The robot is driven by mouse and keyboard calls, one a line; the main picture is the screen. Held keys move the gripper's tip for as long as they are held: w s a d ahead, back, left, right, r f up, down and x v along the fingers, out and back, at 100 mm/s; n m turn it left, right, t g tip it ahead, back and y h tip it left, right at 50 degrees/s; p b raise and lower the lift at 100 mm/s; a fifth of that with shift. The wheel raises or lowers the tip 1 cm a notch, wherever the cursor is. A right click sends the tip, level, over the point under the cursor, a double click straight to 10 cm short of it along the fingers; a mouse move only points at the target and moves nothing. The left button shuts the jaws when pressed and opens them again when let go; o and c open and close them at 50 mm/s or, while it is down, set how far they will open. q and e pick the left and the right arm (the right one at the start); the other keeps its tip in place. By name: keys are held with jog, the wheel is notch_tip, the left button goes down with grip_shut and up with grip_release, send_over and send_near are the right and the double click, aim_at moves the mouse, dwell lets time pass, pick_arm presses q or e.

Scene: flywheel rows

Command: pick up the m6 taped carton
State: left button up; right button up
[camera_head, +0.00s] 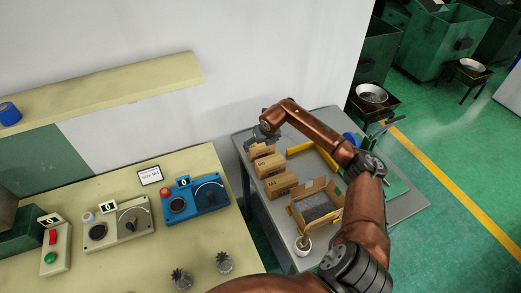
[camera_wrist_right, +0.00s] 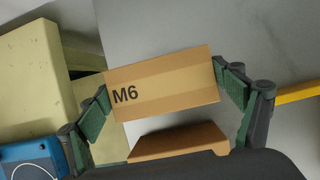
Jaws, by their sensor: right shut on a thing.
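The m6 taped carton (camera_wrist_right: 165,85) is a brown box with a lighter tape band and "M6" printed on its side. In the right wrist view it sits between the two green-padded fingers of my right gripper (camera_wrist_right: 165,92), which is shut on it. In the head view my right gripper (camera_head: 264,134) is at the far left part of the grey table, over a small brown carton (camera_head: 262,151). How far the carton is off the table, I cannot tell. My left gripper is not in view.
Other brown cartons (camera_head: 280,184) stand close by on the grey table (camera_head: 250,197). A yellow edge strip (camera_head: 299,149) lies behind. The beige bench (camera_head: 150,262) adjoins left.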

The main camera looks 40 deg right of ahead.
jog(key=c, duration=0.5)
jog(key=shift+c, duration=0.2)
jog(key=shift+r, duration=0.15)
